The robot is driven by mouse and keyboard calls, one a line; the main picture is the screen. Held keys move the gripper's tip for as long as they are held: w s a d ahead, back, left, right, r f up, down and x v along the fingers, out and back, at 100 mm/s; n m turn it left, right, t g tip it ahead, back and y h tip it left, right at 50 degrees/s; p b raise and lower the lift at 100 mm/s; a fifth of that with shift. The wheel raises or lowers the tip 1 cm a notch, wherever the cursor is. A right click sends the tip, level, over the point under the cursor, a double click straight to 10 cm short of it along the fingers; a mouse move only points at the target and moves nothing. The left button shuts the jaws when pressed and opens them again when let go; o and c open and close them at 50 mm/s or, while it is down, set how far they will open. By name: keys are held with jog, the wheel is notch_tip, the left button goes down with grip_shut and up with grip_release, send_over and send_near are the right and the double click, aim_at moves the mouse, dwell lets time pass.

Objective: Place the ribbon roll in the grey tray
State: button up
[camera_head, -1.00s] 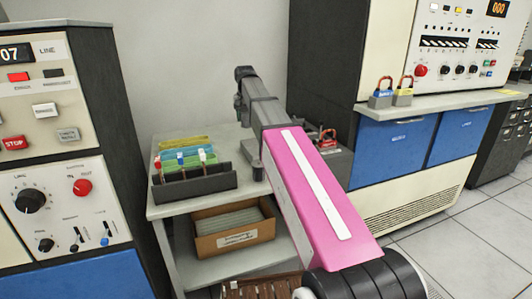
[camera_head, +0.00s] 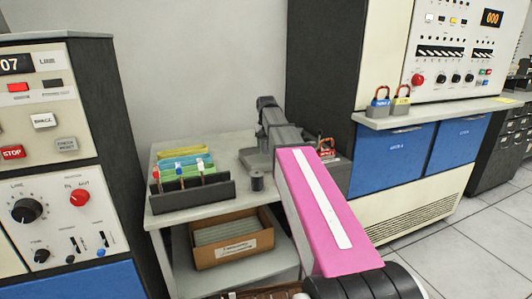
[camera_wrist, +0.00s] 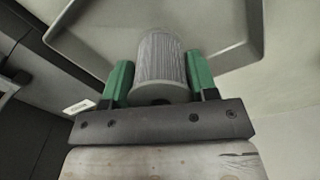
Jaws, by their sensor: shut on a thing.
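In the wrist view, my gripper (camera_wrist: 158,85) has its two green fingers on either side of a grey, finely ribbed cylinder, the ribbon roll (camera_wrist: 161,62), and is shut on it. The grey tray (camera_wrist: 252,30), with a raised rim, spreads out behind the roll in the wrist view. The roll overlaps the tray in that picture; I cannot tell whether it touches the tray floor. In the head view my arm reaches over the table, and the held roll and fingertips are not clearly visible.
A cardboard box (camera_head: 235,250) is on the shelf below. A red padlock (camera_head: 325,147) is right of my arm. Cabinets flank the table.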

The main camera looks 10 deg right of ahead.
jog(key=shift+f, duration=1.95)
jog(key=shift+f, duration=0.1)
jog(key=o, duration=1)
notch_tip(320, 180, up, 12)
jog(key=shift+r, duration=0.1)
